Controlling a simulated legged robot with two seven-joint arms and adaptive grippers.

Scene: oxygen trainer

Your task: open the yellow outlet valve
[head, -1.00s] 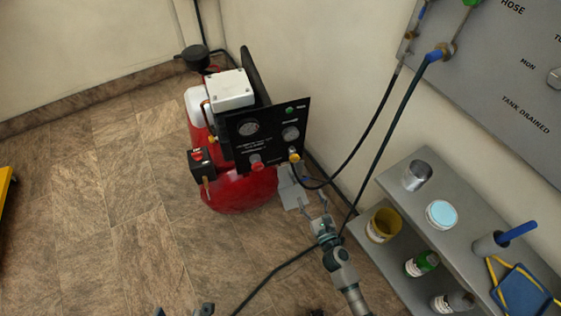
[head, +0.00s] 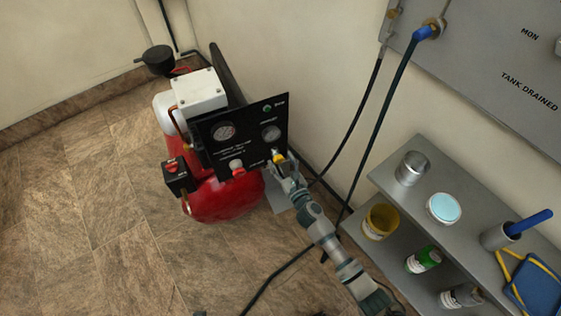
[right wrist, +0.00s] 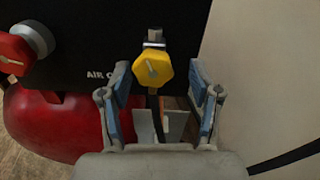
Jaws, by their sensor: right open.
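The yellow outlet valve (head: 279,158) is at the lower right of the black panel (head: 240,135) on the red compressor. In the right wrist view the yellow valve knob (right wrist: 152,71) faces me, with a metal stub above it and a dark hose below. My right gripper (head: 283,168) is right at the valve in the head view. In the wrist view my right gripper (right wrist: 160,100) is open, one finger on each side below the knob, and I see gaps between fingers and knob. My left gripper is not in view.
A red knob (head: 237,168) sits left of the valve on the panel. The red tank (head: 222,200) is below. A grey shelf (head: 400,205) with cans and bottles stands close to the right of my arm. Hoses hang along the wall. The floor at left is clear.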

